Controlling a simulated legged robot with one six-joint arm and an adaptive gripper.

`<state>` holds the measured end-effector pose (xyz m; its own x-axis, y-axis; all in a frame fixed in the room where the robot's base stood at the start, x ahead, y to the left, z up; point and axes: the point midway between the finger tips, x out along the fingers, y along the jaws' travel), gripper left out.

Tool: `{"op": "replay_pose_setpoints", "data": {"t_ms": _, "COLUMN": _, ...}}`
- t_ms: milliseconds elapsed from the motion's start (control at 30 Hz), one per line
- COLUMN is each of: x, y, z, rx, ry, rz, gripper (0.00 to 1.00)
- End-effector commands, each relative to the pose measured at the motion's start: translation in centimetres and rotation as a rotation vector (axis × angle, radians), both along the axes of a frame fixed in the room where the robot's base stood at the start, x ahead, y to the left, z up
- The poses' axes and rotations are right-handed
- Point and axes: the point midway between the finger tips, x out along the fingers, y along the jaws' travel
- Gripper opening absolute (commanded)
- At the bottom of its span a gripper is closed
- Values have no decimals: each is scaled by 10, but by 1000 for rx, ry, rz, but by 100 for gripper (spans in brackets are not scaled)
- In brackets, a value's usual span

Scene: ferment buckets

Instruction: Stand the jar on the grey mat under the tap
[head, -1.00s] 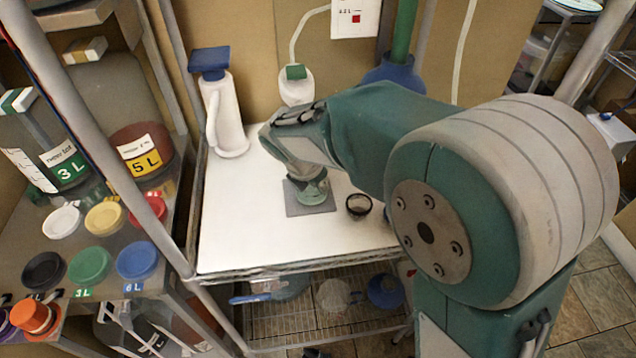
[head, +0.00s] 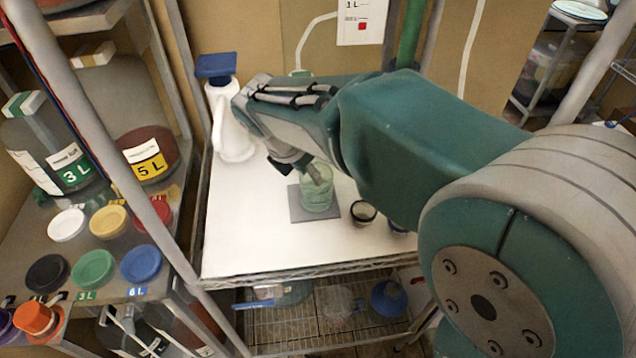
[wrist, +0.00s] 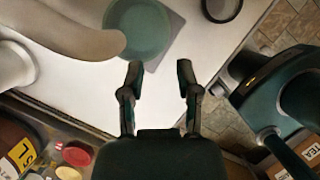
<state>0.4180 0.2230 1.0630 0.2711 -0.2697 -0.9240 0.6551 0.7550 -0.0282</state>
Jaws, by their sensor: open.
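The pale green glass jar (head: 317,198) stands upright on the grey mat (head: 298,212) on the white shelf top. In the wrist view the jar (wrist: 137,32) shows from above as a round green shape, with a corner of the mat (wrist: 168,42) beside it. My gripper (wrist: 159,80) is open and empty, its two fingers apart from the jar in that view. In the head view my gripper (head: 298,168) is at the jar's upper left, and a finger overlaps its rim in the picture.
A metal post (head: 110,150) and a rack with coloured lids are at the left. The shelf's front part (head: 260,250) is clear.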

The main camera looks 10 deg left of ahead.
Motion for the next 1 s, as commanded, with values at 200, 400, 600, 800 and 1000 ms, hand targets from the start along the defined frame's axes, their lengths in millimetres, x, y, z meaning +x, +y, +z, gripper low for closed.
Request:
{"op": "replay_pose_setpoints", "data": {"t_ms": 200, "x": -8, "y": 8, "z": 28, "rx": 3, "ry": -1, "rz": 1, "gripper": 43}}
{"op": "replay_pose_setpoints", "data": {"t_ms": 400, "x": -10, "y": 8, "z": 33, "rx": 2, "ry": 1, "rz": 0, "gripper": 43}}
{"op": "replay_pose_setpoints", "data": {"t_ms": 600, "x": -12, "y": -6, "z": 38, "rx": 37, "ry": -18, "rz": -75, "gripper": 43}}
{"op": "replay_pose_setpoints", "data": {"t_ms": 800, "x": -35, "y": -80, "z": 57, "rx": 261, "ry": -124, "rz": -556, "gripper": 43}}
{"op": "replay_pose_setpoints", "data": {"t_ms": 1000, "x": -77, "y": -147, "z": 65, "rx": 519, "ry": -242, "rz": -1131, "gripper": 43}}
